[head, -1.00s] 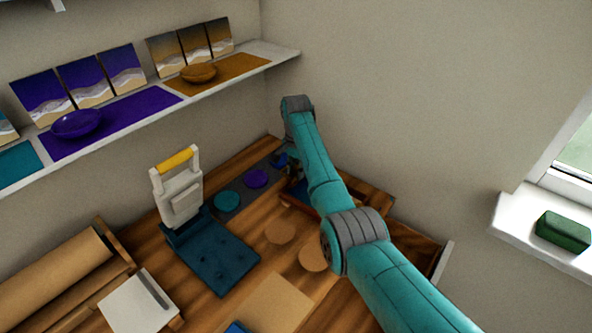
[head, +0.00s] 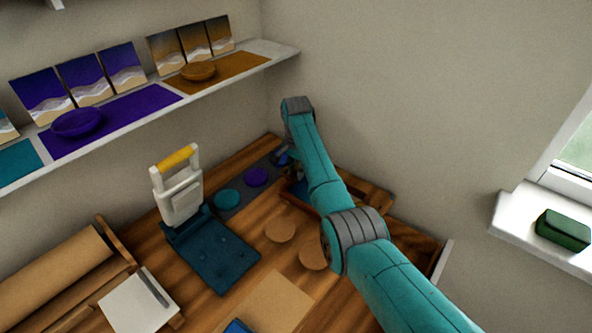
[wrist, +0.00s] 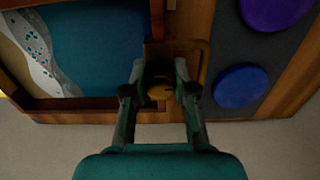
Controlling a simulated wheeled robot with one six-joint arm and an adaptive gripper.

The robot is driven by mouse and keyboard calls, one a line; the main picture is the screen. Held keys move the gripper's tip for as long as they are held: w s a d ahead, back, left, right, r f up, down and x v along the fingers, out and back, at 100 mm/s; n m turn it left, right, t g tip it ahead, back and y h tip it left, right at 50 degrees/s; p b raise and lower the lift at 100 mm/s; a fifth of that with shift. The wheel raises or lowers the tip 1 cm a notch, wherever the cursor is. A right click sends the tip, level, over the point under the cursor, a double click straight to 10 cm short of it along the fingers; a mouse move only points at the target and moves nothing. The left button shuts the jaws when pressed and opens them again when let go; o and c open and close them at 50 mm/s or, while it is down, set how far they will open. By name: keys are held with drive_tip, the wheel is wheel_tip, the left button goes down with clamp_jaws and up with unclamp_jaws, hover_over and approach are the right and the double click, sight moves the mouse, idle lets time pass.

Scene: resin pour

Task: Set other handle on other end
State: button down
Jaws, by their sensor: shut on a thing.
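A wooden tray (wrist: 100,108) with a teal, white and sand-coloured wave inside fills the left of the wrist view. In the head view the tray (head: 356,191) is partly behind my arm. My gripper (wrist: 160,78) is shut on a brass-coloured handle (wrist: 203,56) beside the tray's right end wall. The fingers hide part of the handle, and I cannot tell whether it touches the wall. A small yellowish bit (wrist: 3,95) shows at the far left edge of the wrist view, too cut off to identify.
A grey strip (wrist: 285,65) with blue (wrist: 240,87) and purple (wrist: 275,8) discs lies right of the handle. A press with a yellow grip (head: 176,157) stands left of it. Round tan pieces (head: 281,229) lie in front. A shelf (head: 140,111) runs along the back wall.

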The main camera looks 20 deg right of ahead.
drive_tip(key=shift+f, duration=0.65)
idle(1.8)
drive_tip(key=c, duration=0.8)
unclamp_jaws()
drive_tip(key=shift+c, duration=0.2)
drive_tip(key=shift+r, duration=4.05)
